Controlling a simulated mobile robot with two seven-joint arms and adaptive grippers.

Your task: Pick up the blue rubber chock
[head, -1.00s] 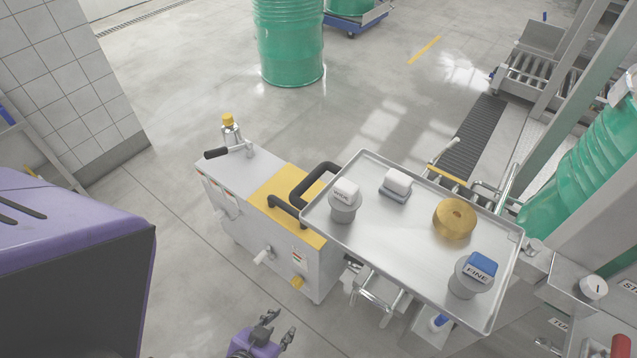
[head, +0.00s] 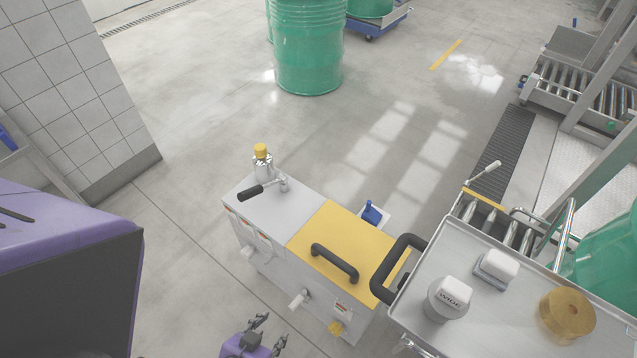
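A small blue piece (head: 372,213) that looks like the blue rubber chock is just behind the yellow-topped cart. It rests on or against a pale plate (head: 377,222), and its lower part is partly hidden by the cart. My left gripper (head: 271,329) is at the bottom edge, in front of the cart and well apart from the blue piece. Its two dark fingers are spread with nothing seen between them. My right gripper is out of view.
A steel tray (head: 412,312) at the lower right holds a grey knob marked WIDE (head: 447,300), a white-topped block (head: 497,266) and a brass disc (head: 567,315). Floor behind the cart is clear up to the green drum (head: 307,50).

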